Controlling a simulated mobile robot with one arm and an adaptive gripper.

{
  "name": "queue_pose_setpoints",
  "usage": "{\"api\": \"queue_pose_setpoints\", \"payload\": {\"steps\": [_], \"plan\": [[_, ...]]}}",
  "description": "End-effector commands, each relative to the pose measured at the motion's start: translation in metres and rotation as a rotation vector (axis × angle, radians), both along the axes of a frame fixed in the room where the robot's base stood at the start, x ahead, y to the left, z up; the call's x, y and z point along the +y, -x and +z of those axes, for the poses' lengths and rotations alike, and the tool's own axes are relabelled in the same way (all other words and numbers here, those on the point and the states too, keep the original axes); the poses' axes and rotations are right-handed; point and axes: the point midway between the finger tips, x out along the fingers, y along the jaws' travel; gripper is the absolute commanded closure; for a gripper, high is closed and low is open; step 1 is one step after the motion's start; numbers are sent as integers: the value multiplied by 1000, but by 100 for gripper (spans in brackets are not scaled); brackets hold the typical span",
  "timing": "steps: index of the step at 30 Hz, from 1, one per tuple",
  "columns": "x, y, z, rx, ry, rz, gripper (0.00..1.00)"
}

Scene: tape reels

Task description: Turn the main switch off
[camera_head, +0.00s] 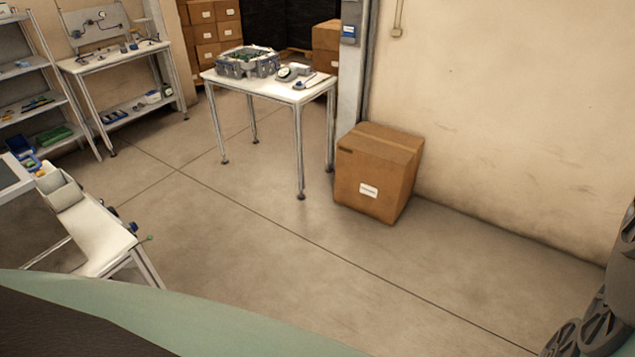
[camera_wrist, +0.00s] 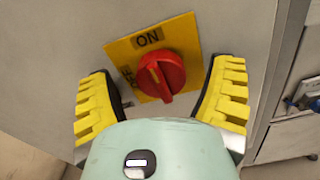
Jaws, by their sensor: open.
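The main switch shows in the wrist view as a red rotary knob (camera_wrist: 165,72) on a square yellow plate (camera_wrist: 184,36). The plate is fixed to a grey panel (camera_wrist: 60,45). The plate reads "ON" along its upper edge and "OFF" along its left edge, partly hidden by the knob. The knob's raised grip runs roughly up and down, tilted slightly left at its top, toward the "ON" side. My gripper (camera_wrist: 161,68) is open, with one yellow ribbed finger on each side of the knob. Neither finger visibly touches the knob. The gripper and switch do not show in the head view.
In the head view, a white table (camera_head: 298,93) with devices on it stands at the back. A cardboard box (camera_head: 377,175) sits against the wall. A white bench (camera_head: 100,240) is at left. Round spoked parts (camera_head: 600,325) are at lower right. The middle floor is clear.

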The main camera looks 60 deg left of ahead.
Motion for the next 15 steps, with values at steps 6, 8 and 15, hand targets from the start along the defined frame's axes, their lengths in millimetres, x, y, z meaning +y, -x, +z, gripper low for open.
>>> {"api": "queue_pose_setpoints", "payload": {"steps": [6,8,15], "plan": [[-6,-2,0,2,-1,0,19],[-7,-2,0,2,-2,-1,19],[-7,-2,0,2,-2,-1,19]]}}
